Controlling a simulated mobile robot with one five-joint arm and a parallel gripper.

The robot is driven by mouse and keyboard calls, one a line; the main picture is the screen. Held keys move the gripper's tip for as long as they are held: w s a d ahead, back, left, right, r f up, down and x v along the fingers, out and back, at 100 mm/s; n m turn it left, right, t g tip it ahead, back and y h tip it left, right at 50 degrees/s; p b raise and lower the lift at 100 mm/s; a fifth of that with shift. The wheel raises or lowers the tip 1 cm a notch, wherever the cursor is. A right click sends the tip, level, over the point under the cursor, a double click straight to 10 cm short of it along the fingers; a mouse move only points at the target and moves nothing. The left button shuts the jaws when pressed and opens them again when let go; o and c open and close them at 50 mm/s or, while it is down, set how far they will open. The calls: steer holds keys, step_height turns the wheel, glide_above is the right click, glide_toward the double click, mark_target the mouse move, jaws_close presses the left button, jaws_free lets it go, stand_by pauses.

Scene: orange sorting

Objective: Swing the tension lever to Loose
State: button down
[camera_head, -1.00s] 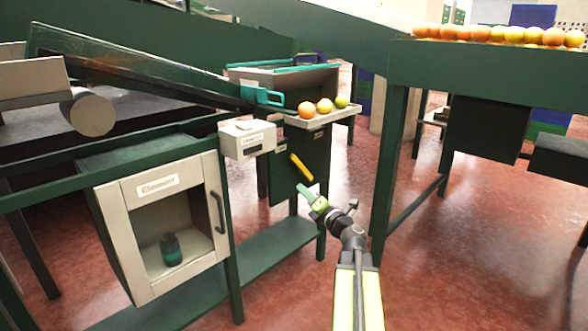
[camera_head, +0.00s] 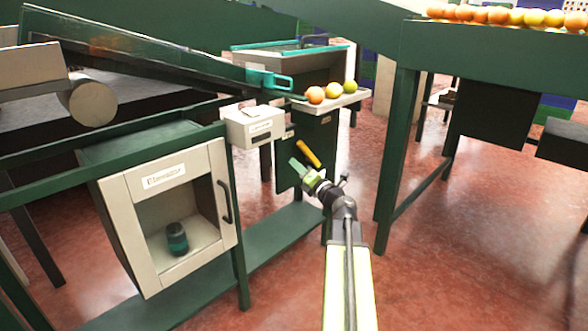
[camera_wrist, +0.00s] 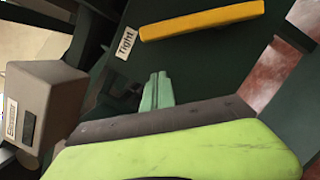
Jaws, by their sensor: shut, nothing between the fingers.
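The tension lever is a yellow bar (camera_head: 308,153) on a dark green panel (camera_head: 287,177) below the small tray of fruit. In the wrist view the lever (camera_wrist: 202,20) slants across the top of the picture, and a white "Tight" label (camera_wrist: 125,43) sits by its left end. No "Loose" label is readable. My gripper (camera_head: 297,166) is just left of and below the lever in the head view. In the wrist view its pale green fingertips (camera_wrist: 157,90) are together and empty, below the lever with a visible gap.
A beige box (camera_head: 252,127) juts out left of the panel. A cabinet with a glazed door (camera_head: 160,183) and dark handle stands at the lower left. A tray (camera_head: 345,104) with three fruits is above. A green table leg (camera_head: 397,150) stands right; red floor is open between.

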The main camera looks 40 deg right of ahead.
mark_target(309, 155)
steer(key=d+r+p, duration=0.1)
steer(key=w+d+r+p, duration=0.1)
steer(key=d, duration=0.1)
steer(key=shift+w+d+r, duration=0.1)
steer(key=shift+w+r, duration=0.1)
steer(key=shift+r, duration=0.15)
